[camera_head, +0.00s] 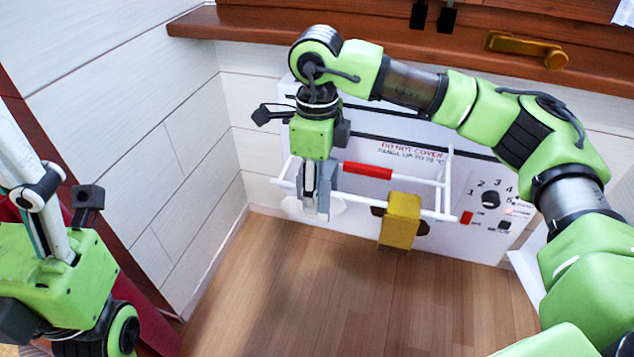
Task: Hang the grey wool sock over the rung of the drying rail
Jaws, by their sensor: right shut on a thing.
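My right gripper (317,205) points down at the left end of the white drying rail (438,214) and is shut. A grey piece (325,178), which looks like the grey wool sock, is between its fingers. The fingers hide much of it. A paler patch shows low beside the fingertips, and I cannot tell whether it is part of the sock. The gripper overlaps the front rung in this view; I cannot tell whether the sock touches it. Part of my left arm shows at the left edge, but its fingertips are out of view.
The rail is on a white heater (350,128) with a dial (490,199) and printed warning. A red bar (367,171) is right of the gripper. A wooden ledge (250,22) runs above; the floor is clear.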

